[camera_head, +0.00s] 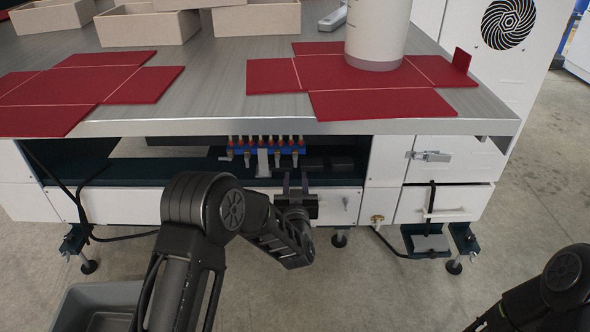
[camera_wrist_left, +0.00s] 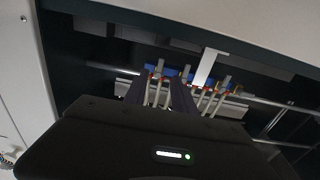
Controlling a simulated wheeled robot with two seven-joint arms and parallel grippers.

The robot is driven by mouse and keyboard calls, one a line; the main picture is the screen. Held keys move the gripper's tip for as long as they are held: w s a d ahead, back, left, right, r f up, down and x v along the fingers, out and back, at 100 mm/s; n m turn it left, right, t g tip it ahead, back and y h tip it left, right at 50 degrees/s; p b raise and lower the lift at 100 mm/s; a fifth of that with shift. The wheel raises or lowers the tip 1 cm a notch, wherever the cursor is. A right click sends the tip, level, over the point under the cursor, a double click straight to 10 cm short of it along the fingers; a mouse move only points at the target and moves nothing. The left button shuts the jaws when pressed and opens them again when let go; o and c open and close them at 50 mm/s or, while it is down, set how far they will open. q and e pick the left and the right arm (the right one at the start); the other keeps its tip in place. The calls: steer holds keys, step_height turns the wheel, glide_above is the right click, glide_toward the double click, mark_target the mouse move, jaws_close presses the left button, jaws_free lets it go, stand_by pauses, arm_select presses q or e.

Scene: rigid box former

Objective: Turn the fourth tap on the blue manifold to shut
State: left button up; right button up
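The blue manifold (camera_head: 289,151) sits in the dark recess under the tabletop. It carries a row of several taps with orange-red fittings and small metallic levers. Which tap is the fourth, and how each lever is set, is too small to tell. My left gripper (camera_head: 295,182) is just in front of and below the manifold's right part, its two fingers pointing up and apart. In the left wrist view the manifold (camera_wrist_left: 191,76) lies beyond the fingertips, with pale hoses showing between the fingers (camera_wrist_left: 160,88). I cannot see a lever gripped. My right gripper is out of view.
A pale bracket (camera_head: 263,163) stands in front of the manifold. The tabletop edge (camera_head: 300,128) overhangs the recess, and a white panel (camera_head: 120,206) lies below. A latch (camera_head: 430,156) is on the right cabinet. Red flat blanks (camera_head: 380,104) and a white cylinder (camera_head: 376,35) are on top.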

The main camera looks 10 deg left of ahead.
mark_target(295, 163)
arm_select(q)
steer(key=b+x, duration=0.2)
steer(key=x, duration=0.4)
steer(key=shift+c, duration=0.3)
jaws_close()
